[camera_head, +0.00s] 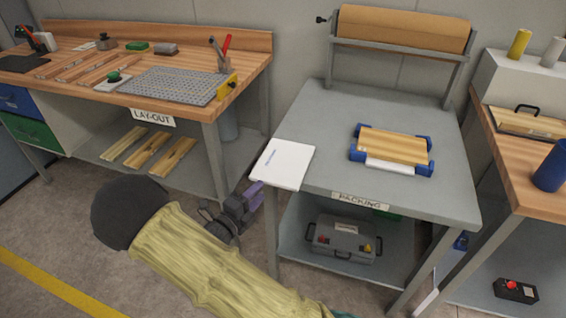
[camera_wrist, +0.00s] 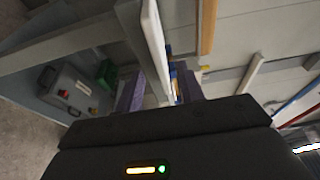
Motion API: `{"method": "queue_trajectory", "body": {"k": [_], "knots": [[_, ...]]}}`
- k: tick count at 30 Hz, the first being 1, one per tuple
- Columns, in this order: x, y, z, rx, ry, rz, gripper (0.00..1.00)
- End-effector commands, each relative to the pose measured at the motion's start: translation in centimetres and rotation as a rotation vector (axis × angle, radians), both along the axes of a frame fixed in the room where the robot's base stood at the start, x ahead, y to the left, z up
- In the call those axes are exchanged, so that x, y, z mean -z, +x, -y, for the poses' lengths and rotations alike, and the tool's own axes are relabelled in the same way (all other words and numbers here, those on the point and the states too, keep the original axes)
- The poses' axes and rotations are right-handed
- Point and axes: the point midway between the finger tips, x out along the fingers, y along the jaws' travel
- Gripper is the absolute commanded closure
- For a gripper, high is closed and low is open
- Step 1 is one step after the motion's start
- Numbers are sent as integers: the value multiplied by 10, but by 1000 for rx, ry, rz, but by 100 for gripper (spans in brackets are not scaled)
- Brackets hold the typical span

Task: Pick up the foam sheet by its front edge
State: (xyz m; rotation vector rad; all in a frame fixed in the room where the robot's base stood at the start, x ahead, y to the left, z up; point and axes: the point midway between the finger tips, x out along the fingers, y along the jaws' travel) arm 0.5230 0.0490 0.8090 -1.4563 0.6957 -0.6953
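The foam sheet (camera_head: 284,163) is a thin white slab lying flat on the front left corner of the packing table (camera_head: 310,120), with its front left part over the table's edge. My gripper (camera_head: 252,194), with purple fingertips, is just off the sheet's front left edge. In the wrist view the sheet shows edge-on as a white strip (camera_wrist: 154,45) running between the two purple fingers. My gripper (camera_wrist: 160,88) is open there, with a gap showing beside the sheet. The head view does not show how far the fingers reach over the edge.
A wooden board in a blue-cornered frame (camera_head: 395,146) lies on the packing table, with a brown paper roll (camera_head: 405,28) behind. A grey case (camera_head: 343,240) sits on the shelf below. The lay-out bench (camera_head: 190,120) stands left, another wooden bench (camera_head: 515,165) right.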

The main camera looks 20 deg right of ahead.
Motion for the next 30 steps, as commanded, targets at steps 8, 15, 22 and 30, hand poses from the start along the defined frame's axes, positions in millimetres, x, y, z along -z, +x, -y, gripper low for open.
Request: {"method": "queue_trajectory", "body": {"k": [8, 15, 22, 30], "knots": [[0, 0, 0, -1, 0, 0, 62], [2, 16, 18, 2, -2, 0, 62], [3, 33, 39, 1, 0, 0, 62], [3, 34, 39, -1, 0, 0, 62]]}}
